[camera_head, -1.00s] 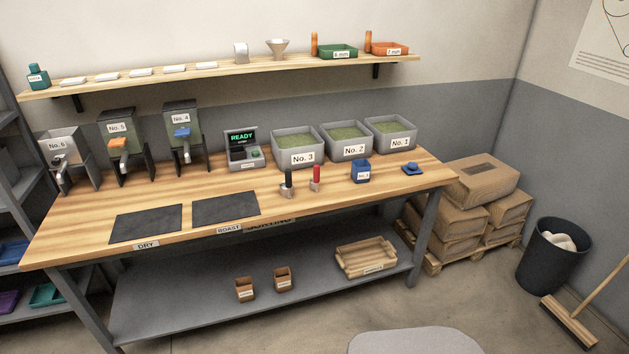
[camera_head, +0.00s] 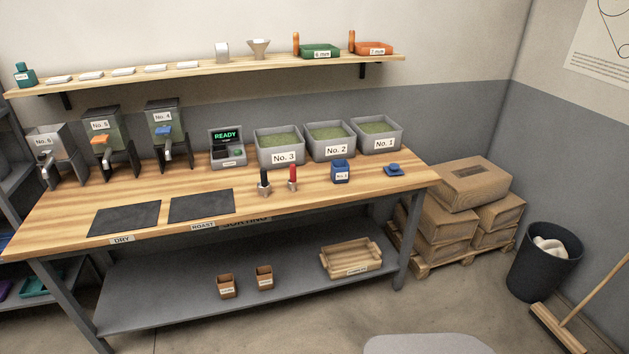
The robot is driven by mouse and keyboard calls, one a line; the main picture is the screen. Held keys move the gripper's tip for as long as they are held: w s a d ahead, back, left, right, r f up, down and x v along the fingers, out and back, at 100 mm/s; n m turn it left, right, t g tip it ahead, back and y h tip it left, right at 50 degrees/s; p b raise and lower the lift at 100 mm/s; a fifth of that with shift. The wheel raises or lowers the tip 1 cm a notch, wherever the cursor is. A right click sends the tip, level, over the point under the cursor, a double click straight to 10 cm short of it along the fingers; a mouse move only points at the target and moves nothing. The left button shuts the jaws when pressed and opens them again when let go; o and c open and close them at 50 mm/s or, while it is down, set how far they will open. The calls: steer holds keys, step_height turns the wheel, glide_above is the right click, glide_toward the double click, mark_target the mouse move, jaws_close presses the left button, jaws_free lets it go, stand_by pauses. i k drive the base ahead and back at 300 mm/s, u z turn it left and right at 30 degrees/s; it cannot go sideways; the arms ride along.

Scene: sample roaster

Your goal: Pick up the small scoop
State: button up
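Two small upright tools with metal lower ends stand on the wooden bench (camera_head: 120,203), in front of the grey bins. One has a black handle (camera_head: 264,181) and the one to its right has a red handle (camera_head: 293,178). They look like scoops, but at this size I cannot tell which is the smaller. They stand apart from each other. My gripper is not in view.
Grey bins No. 3 (camera_head: 281,157), No. 2 (camera_head: 336,153) and No. 1 (camera_head: 384,143) stand behind. A blue cup (camera_head: 340,172) and blue knobbed object (camera_head: 394,170) are to the right. Dark mats (camera_head: 202,205) lie left. Floor boxes (camera_head: 470,185) stand right of the bench.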

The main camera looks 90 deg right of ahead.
mark_target(292, 181)
steer(key=k, duration=1.4)
steer(key=z, duration=1.4)
steer(key=i, duration=1)
